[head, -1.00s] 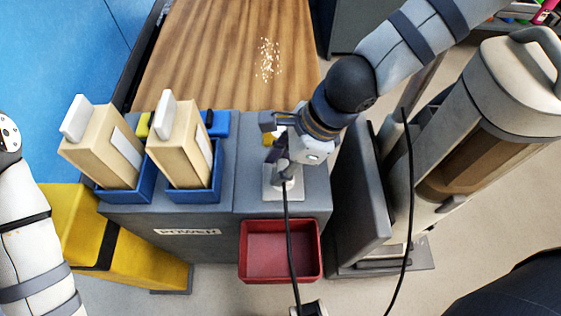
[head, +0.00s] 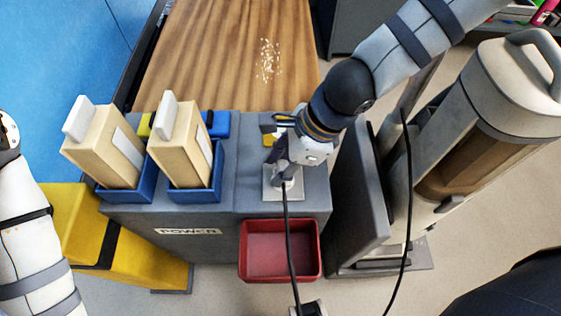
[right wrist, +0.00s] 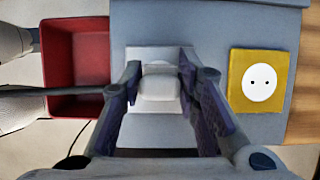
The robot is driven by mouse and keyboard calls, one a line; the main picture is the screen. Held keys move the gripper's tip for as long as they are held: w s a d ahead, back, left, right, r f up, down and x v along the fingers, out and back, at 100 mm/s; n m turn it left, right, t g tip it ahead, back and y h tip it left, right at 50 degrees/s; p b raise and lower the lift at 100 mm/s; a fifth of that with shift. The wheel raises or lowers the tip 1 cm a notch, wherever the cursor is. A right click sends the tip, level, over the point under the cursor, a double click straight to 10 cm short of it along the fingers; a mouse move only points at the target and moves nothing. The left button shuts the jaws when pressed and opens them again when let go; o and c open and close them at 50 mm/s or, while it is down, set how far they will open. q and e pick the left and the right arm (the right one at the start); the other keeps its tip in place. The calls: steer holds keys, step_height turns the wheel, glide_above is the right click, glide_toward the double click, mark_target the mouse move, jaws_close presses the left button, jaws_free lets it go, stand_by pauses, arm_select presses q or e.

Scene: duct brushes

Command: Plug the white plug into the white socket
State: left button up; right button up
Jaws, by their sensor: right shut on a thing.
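The white plug (right wrist: 158,88) is between the fingers of my right gripper (right wrist: 160,82) in the right wrist view, with a black cable running off to the left. In the head view the right gripper (head: 284,168) is over the white socket (head: 270,194), a square plate on the grey power box. The plate also shows around the plug in the right wrist view (right wrist: 150,128). The plug is lined up over the plate. The contact between them is hidden, so I cannot tell whether it is seated. My left gripper is not identifiable; only its arm shows at the left.
A yellow socket (right wrist: 236,90) with a round white face is beside the white plate. A red bin (head: 280,250) is in front of the box, under the cable. Two cream packs (head: 182,145) stand in blue holders. A large grey vacuum-like machine (head: 470,140) is at right.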

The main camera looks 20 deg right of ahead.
steer(key=shift+f, duration=0.45)
steer(key=o, duration=1.2)
steer(key=shift+c, duration=0.2)
steer(key=shift+r, duration=0.1)
steer(key=v, duration=1.2)
